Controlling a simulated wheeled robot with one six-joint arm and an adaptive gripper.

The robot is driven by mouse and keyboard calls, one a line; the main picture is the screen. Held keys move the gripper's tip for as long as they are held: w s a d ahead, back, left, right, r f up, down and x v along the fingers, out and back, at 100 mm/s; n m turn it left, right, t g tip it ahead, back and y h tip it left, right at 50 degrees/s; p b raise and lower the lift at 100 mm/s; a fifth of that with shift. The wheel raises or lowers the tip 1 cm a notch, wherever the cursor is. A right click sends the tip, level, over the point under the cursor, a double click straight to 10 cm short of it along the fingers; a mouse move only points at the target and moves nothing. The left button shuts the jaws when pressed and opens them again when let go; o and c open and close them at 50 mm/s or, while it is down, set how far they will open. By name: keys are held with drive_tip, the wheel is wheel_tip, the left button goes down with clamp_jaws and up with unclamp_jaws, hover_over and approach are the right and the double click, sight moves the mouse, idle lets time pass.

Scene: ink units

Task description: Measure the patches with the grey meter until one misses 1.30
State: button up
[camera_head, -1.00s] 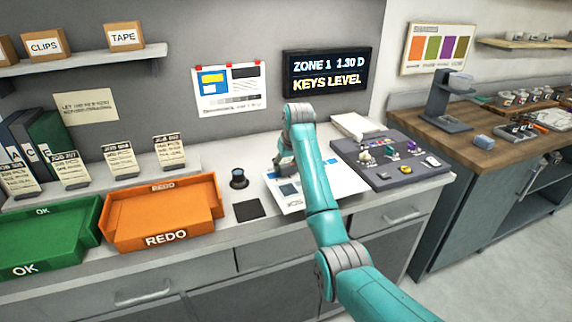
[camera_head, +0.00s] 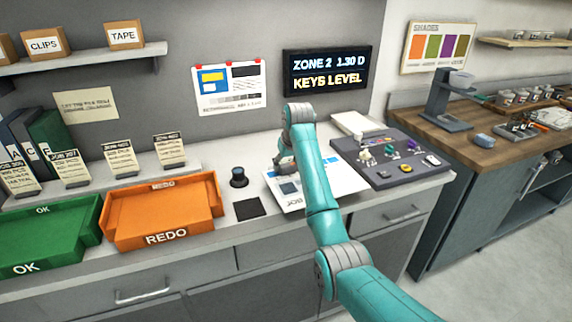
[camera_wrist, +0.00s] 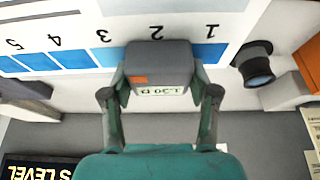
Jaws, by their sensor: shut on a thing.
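My gripper (camera_wrist: 160,82) is shut on the grey meter (camera_wrist: 158,58), with a finger on each side of it. The meter has an orange mark and a small display that reads 1.30 D, upside down in the wrist view. It sits over patch 2 of a row of blue patches numbered 1 to 5 on the white sheet (camera_head: 343,183). Patch 1 (camera_wrist: 212,53) and patch 3 (camera_wrist: 107,56) show on either side. In the head view my arm hides most of the meter. The wall display (camera_head: 326,72) reads ZONE 2 1.30 D, KEYS LEVEL.
A black loupe-like cylinder (camera_head: 238,177) stands left of the sheet, with a dark square (camera_head: 249,209) in front. The orange REDO tray (camera_head: 165,239) and green OK tray (camera_head: 30,267) lie further left. A dark key console (camera_head: 392,174) stands to the right.

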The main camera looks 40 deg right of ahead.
drive_tip(key=shift+r, duration=1.5)
idle(0.6)
